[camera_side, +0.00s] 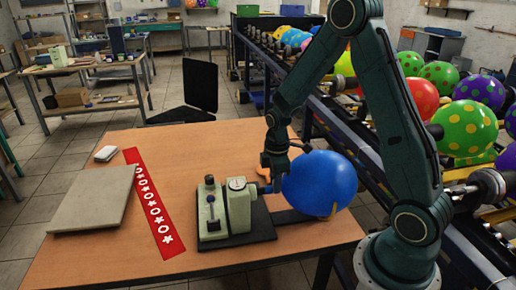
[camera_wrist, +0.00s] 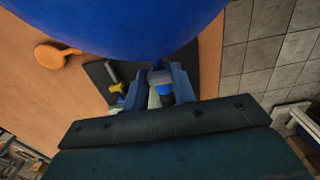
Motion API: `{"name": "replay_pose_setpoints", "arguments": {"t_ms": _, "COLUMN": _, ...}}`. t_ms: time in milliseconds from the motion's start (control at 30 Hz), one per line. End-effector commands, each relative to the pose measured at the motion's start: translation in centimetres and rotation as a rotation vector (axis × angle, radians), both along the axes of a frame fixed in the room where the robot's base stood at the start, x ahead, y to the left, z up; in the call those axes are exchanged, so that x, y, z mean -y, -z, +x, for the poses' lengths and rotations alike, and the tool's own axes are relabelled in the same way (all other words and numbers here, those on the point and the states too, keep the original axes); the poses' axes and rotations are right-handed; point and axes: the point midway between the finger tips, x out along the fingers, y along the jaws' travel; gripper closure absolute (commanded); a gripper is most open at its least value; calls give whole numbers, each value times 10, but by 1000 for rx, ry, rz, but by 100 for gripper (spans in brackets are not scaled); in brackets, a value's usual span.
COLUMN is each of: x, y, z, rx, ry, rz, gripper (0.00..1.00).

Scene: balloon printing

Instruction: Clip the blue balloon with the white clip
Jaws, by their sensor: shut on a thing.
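The blue balloon (camera_side: 320,184) is round and inflated, at the right side of the table, with its neck side facing the pale green machine (camera_side: 238,208). It fills the top of the wrist view (camera_wrist: 120,22). My gripper (camera_side: 272,184) is at the balloon's neck, between balloon and machine. In the wrist view its fingers (camera_wrist: 160,88) are close together around a small whitish piece, which looks like the white clip (camera_wrist: 158,76), with a bit of blue just behind it. The fingers hide much of the clip and neck, so I cannot tell whether the clip encloses the neck.
An orange round piece (camera_wrist: 56,55) lies beside the machine's dark base. A rack of colourful balloons (camera_side: 440,85) stands behind.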

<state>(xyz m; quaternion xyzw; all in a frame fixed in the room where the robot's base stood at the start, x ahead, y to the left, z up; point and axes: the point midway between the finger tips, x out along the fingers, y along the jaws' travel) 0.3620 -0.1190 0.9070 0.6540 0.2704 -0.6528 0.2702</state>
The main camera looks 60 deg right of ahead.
Motion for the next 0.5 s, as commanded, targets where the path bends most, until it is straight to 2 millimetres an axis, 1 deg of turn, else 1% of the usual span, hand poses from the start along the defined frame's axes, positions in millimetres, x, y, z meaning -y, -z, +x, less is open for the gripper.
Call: {"name": "replay_pose_setpoints", "arguments": {"t_ms": 500, "x": 0, "y": 5, "z": 0, "rx": 0, "ry": 0, "rz": 0, "gripper": 89}}
